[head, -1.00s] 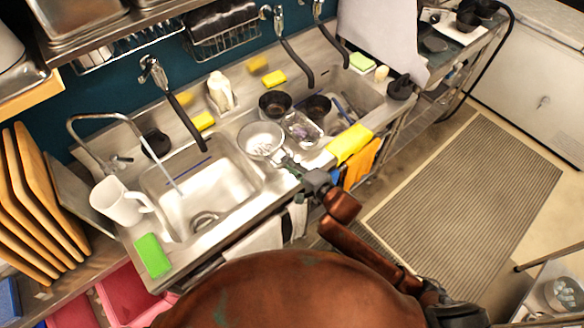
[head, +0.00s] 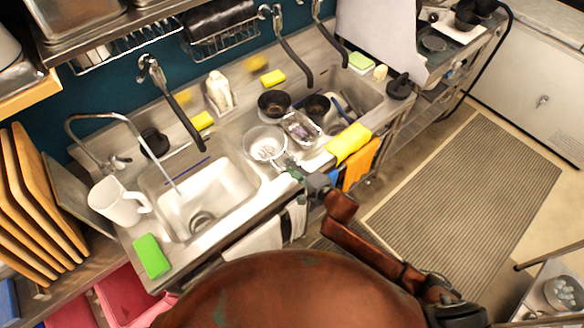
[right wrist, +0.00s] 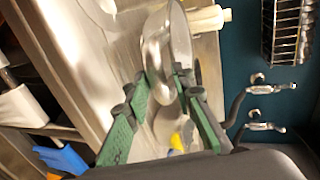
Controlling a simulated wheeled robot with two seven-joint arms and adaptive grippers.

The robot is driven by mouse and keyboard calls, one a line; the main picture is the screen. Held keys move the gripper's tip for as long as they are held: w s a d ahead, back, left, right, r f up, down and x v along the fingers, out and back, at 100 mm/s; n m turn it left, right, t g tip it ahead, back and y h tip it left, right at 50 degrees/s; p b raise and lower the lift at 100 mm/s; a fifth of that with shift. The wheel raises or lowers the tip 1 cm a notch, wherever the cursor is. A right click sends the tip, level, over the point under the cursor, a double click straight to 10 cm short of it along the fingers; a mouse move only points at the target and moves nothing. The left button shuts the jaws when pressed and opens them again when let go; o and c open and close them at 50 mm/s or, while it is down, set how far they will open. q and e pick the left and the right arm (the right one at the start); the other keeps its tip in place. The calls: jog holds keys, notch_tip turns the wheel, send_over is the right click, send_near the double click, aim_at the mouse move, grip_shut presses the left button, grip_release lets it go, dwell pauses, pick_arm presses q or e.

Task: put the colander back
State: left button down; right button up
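The colander (head: 265,141), a shiny metal bowl, is at the right end of the left sink basin (head: 200,196), by the counter strip between the basins. My right gripper (head: 288,163) reaches it from the front right. In the right wrist view, the green fingers (right wrist: 168,84) lie on either side of the colander's wall (right wrist: 160,45), closed on its rim. Whether the colander's underside touches the counter is hidden. My left gripper is not in view.
A clear tray (head: 301,128) and two dark pans (head: 274,103) sit close behind the colander. A yellow cloth (head: 349,143) hangs over the front edge. A white pitcher (head: 117,201) and green sponge (head: 152,256) are at left. A faucet (head: 170,180) arches over the basin.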

jog(key=shift+o, duration=0.8)
jog(key=shift+d+r, duration=0.1)
